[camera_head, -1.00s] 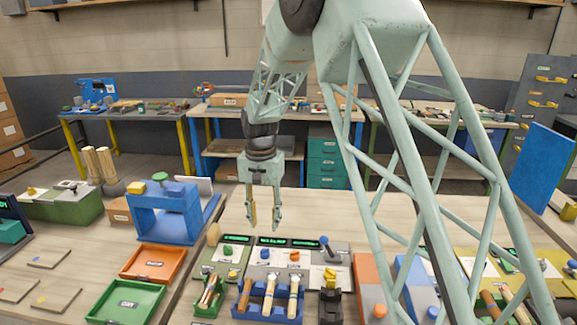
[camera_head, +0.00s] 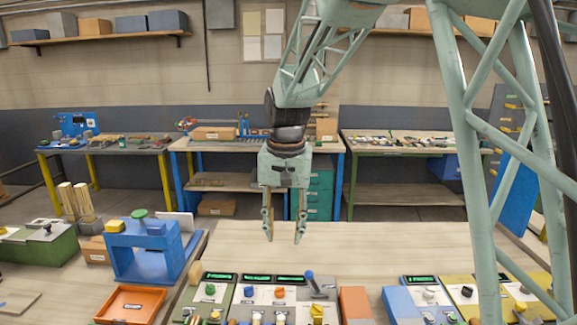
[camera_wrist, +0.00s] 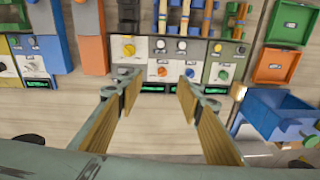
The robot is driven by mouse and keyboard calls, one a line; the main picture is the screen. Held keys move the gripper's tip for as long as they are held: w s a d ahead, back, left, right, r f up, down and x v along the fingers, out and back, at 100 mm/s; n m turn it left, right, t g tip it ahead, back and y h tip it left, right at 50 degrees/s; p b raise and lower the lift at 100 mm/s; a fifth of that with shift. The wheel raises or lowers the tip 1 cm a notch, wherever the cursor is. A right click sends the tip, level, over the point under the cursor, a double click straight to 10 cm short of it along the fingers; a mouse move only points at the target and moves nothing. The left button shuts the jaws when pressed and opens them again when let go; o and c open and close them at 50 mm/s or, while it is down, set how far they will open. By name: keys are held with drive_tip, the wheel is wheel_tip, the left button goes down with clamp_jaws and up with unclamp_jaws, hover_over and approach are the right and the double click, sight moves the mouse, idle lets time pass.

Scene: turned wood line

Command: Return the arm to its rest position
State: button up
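My gripper (camera_head: 284,240) hangs fingers-down above the far, bare part of the wooden worktable (camera_head: 330,262). Its two wood-coloured finger pads are apart with nothing between them. The wrist view also shows my gripper (camera_wrist: 157,95) open and empty, with the row of control panels (camera_wrist: 170,58) beyond the fingertips. The fingers touch nothing that I can see.
Control panels with green displays (camera_head: 275,290) line the table in front. A blue press-like frame (camera_head: 145,252) and an orange tray (camera_head: 133,304) are at the left. A blue board (camera_head: 520,190) stands at the right. Workbenches (camera_head: 255,147) stand behind.

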drive_tip(key=s+d+r+t, duration=0.1)
drive_tip(key=s+d+r, duration=0.55)
drive_tip(key=s, duration=0.25)
drive_tip(key=s+d+r, duration=0.6)
drive_tip(key=s+d, duration=0.1)
drive_tip(key=s, duration=0.2)
drive_tip(key=s+d+t, duration=0.1)
drive_tip(key=s+d, duration=0.3)
drive_tip(key=s, duration=0.8)
drive_tip(key=s+d+f+n+t, duration=0.1)
drive_tip(key=s+d, duration=0.3)
drive_tip(key=s, duration=0.8)
drive_tip(key=shift+s+d, duration=0.15)
drive_tip(key=shift+d, duration=0.2)
idle(0.4)
